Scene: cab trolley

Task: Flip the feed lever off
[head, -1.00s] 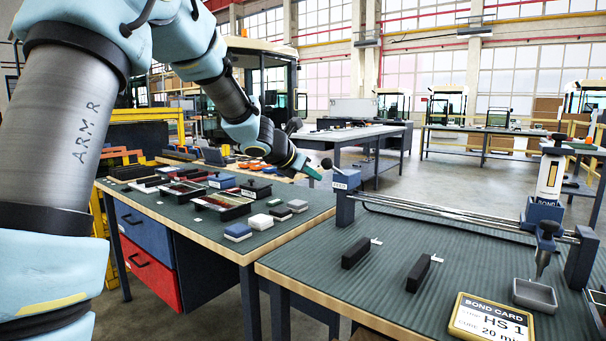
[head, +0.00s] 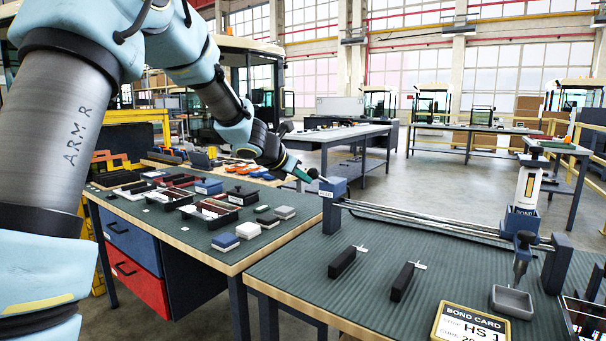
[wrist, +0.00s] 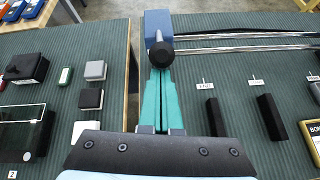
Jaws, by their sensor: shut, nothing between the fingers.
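The feed lever shows in the wrist view as a round black knob (wrist: 160,55) on a short stem, at the front of the blue feed block (wrist: 158,24). In the head view the block, labelled FEED (head: 333,198), stands at the left end of the rails on the right bench. My gripper (head: 312,176) is beside the top of this block in the head view. In the wrist view its green fingers (wrist: 161,76) are together and empty, with their tips right at the knob. I cannot tell whether they touch it.
Two metal rails (head: 430,218) run right from the block to the bond dispenser (head: 521,222) above a grey tray (head: 512,302). Two black bars (head: 342,262) lie on the bench. The left bench (head: 165,225) holds blocks and trays. A gap separates the benches.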

